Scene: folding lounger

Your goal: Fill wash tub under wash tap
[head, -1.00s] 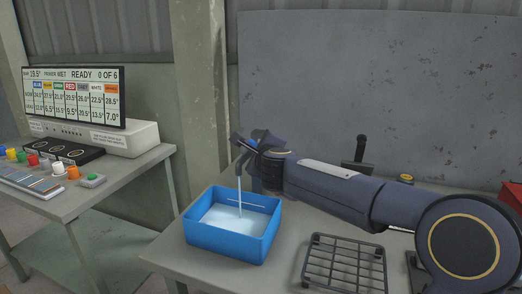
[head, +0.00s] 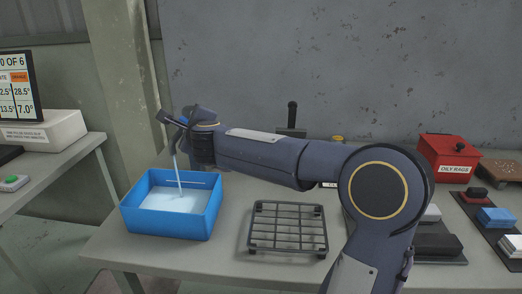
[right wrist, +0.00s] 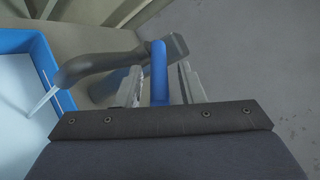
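The blue wash tub (head: 165,226) stands on the bench under the wash tap (head: 174,145). A thin stream runs from the spout into pale water (head: 172,202) in the tub. The water lies a little below a light line on the inner back wall. In the right wrist view the tub's rim (right wrist: 50,68) is at the left, beside the dark spout (right wrist: 95,66). My right gripper (right wrist: 160,80) is at the tap, its fingers on either side of the upright blue lever (right wrist: 158,70), with narrow gaps showing. My left gripper is out of view.
A black wire rack (head: 288,228) lies right of the tub. My right arm spans the bench behind it. A red oily-rags box (head: 444,157) and dark trays with blocks are at the right. Another bench (head: 45,180) with a display stands left.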

